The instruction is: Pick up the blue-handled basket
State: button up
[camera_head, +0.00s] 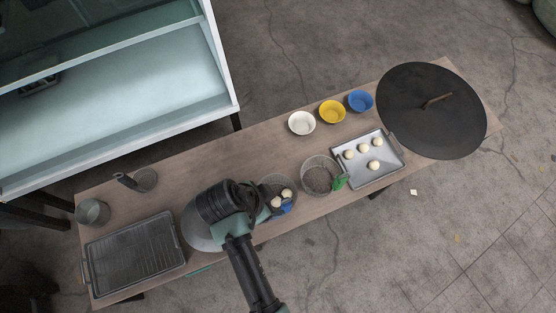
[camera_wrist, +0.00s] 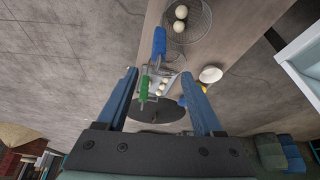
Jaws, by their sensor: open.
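The blue-handled basket (camera_head: 268,183) is a round wire mesh basket at the middle of the table's front edge in the head view, holding pale balls. My arm partly covers it there. In the wrist view the basket (camera_wrist: 203,28) is at the top with two pale balls, and its blue handle (camera_wrist: 159,42) points down toward my jaws. My gripper (camera_wrist: 158,73) is open and empty. The handle shows just beyond the fingertips, in line with the gap between them; I cannot tell the exact distance.
A green-handled basket (camera_head: 318,180) stands close on the right, beside a metal tray (camera_head: 388,172) with several pale balls. White (camera_head: 302,123), yellow (camera_head: 332,111) and blue (camera_head: 360,101) bowls stand behind. A wire-rack tray (camera_head: 135,256) lies at left. A large dark round lid (camera_head: 430,100) is at the right end.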

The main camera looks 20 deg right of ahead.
aim_at(283, 205)
jog(key=x, duration=0.2)
jog(key=b+x, duration=0.1)
jog(key=x, duration=0.4)
jog(key=shift+s+f+b, duration=0.15)
jog(key=shift+s+b, duration=0.15)
jog(key=shift+s, duration=0.05)
jog(key=x, duration=0.3)
jog(key=b+x, duration=0.1)
jog(key=x, duration=0.1)
jog(key=shift+w+d+f+b, duration=0.1)
jog(key=shift+w+f+b, duration=0.15)
jog(key=shift+f+b, duration=0.05)
jog(key=shift+r, duration=0.1)
grip_shut()
